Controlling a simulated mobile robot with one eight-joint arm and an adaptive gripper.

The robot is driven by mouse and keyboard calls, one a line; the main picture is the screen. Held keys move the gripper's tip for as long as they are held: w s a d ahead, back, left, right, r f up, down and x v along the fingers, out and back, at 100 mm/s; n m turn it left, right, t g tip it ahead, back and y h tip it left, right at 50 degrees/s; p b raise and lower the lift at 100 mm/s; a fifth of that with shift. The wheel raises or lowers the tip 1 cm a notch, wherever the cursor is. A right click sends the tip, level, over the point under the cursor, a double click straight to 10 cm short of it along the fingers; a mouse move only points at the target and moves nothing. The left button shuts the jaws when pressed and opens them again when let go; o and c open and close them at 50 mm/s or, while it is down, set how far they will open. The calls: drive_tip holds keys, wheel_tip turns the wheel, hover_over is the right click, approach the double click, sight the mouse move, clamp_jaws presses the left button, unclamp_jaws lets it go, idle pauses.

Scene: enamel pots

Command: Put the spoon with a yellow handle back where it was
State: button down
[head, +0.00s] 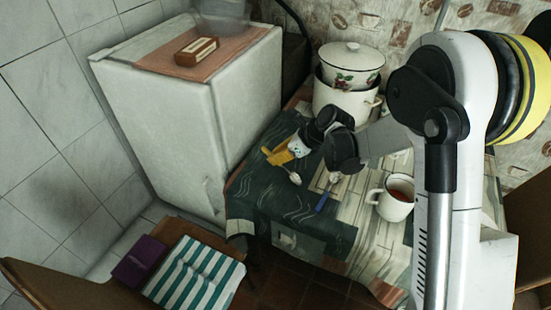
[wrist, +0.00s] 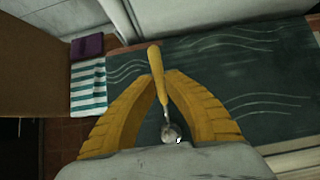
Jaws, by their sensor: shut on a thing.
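The spoon with a yellow handle (head: 294,178) is over the dark green part of the tablecloth in the head view, its pale bowl toward the lower right. In the wrist view the spoon (wrist: 157,62) runs between my fingers, with the handle end beyond the fingertips and the bowl near the palm. My gripper (head: 279,157), with yellow fingers, is shut on the handle; its fingertips also show in the wrist view (wrist: 160,80). I cannot tell whether the spoon touches the cloth or hangs just above it.
Stacked enamel pots (head: 345,98) stand behind. A white fridge (head: 170,120) is at the left. A chair with a striped cloth (head: 195,275) is in front.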

drive_tip(key=c, duration=1.6)
unclamp_jaws()
drive_tip(key=shift+o, duration=0.2)
drive_tip(key=shift+r, duration=0.15)
drive_tip(key=s+d+r+n+t+h+p, duration=0.1)
drive_tip(key=s+d+r+n+h+p, duration=0.1)
drive_tip(key=s+d+r+n, duration=0.55)
drive_tip(key=s+d+r+n+t+h+p, duration=0.15)
drive_tip(key=s+d+r, duration=0.35)
drive_tip(key=d+r, duration=0.5)
drive_tip(key=s+d+r+n+t+h, duration=0.1)
drive_tip(key=s+d+r+n+h, duration=0.1)
drive_tip(key=s+d+n, duration=0.2)
drive_tip(key=s+d+r+n+t+h, duration=0.1)
drive_tip(key=s+d+r+n+h, duration=0.1)
drive_tip(key=s+n, duration=0.7)
drive_tip(key=shift+s+d+p, duration=0.35)
drive_tip(key=shift+d+p, duration=0.05)
drive_tip(key=shift+d, duration=0.45)
